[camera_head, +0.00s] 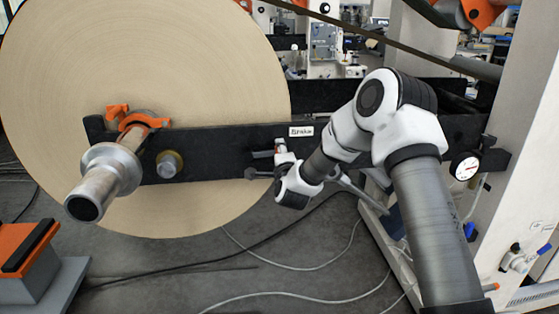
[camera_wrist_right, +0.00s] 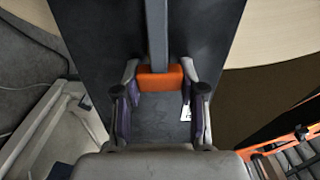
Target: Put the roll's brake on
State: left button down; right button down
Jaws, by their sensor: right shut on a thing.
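The large kraft roll (camera_head: 190,65) hangs on a metal shaft (camera_head: 103,182) at the left. A black beam (camera_head: 220,143) runs in front of it and carries a white "Brake" label (camera_head: 301,131). My right gripper (camera_head: 262,163) is at the beam, just below and left of the label. In the right wrist view, my right gripper (camera_wrist_right: 160,100) is shut on the orange grip (camera_wrist_right: 166,80) of a grey lever (camera_wrist_right: 157,35), with a finger on each side. In the head view the gripper and arm mostly hide the lever. My left gripper is out of view.
An orange latch (camera_head: 136,119) sits on the beam by the shaft. A dial gauge (camera_head: 466,168) is on the white machine frame (camera_head: 520,130) at the right. Cables cross the open floor (camera_head: 270,245) below. An orange-topped block (camera_head: 25,250) stands at the lower left.

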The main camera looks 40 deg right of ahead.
jog(key=shift+f+m+b, duration=0.4)
jog(key=shift+f+b, duration=0.05)
jog(key=shift+b, duration=0.1)
jog(key=c, duration=0.6)
grip_release()
jog(key=shift+c, duration=0.2)
jog(key=v, duration=1.2)
